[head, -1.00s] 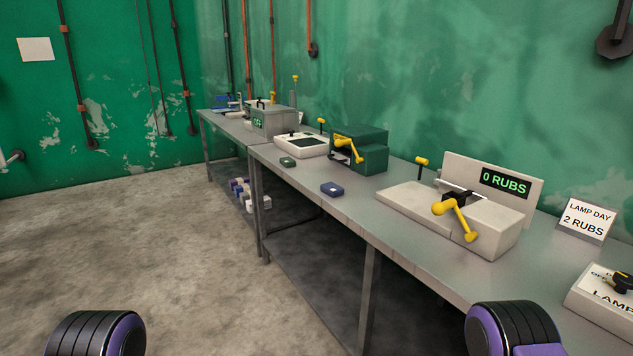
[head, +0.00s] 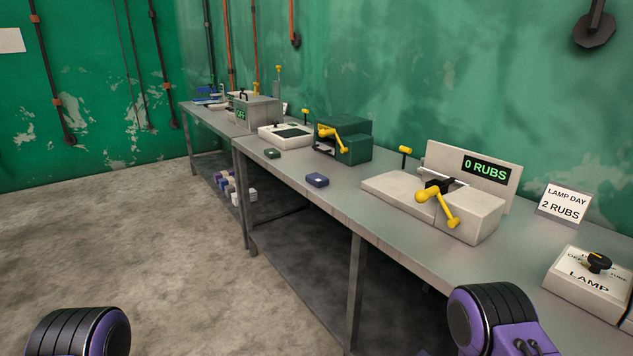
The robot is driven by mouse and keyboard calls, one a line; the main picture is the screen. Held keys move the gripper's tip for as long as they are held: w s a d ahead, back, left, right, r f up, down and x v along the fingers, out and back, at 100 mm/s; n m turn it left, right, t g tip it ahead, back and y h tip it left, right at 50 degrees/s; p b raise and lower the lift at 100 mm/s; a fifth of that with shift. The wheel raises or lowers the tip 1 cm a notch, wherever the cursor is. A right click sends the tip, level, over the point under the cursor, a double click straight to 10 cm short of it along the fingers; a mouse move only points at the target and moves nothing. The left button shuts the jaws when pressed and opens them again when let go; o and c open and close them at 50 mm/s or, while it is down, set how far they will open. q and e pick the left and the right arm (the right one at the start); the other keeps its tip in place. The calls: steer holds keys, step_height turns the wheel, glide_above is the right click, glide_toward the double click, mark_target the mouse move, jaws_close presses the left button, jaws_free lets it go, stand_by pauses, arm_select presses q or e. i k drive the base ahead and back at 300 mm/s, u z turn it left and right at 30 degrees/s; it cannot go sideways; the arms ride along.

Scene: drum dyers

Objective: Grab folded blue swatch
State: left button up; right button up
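The folded blue swatch (head: 317,180) lies flat near the front edge of the metal table (head: 330,208), in the middle of the head view. It sits in front of the dark green machine and left of the rub counter machine. Nothing is touching it. Parts of my two arms show at the bottom left and bottom right of the view, both well apart from the swatch. Neither of my grippers is in view.
A dark green folded piece (head: 272,154) lies farther left on the table. A green machine (head: 343,140) with a yellow crank stands behind the swatch. The rub counter machine (head: 470,215), a sign (head: 564,203) and a lamp switch box (head: 590,285) stand to the right. The floor at left is clear.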

mark_target(318, 180)
steer(key=u, duration=0.95)
steer(key=i, duration=1.85)
steer(key=z, duration=1.25)
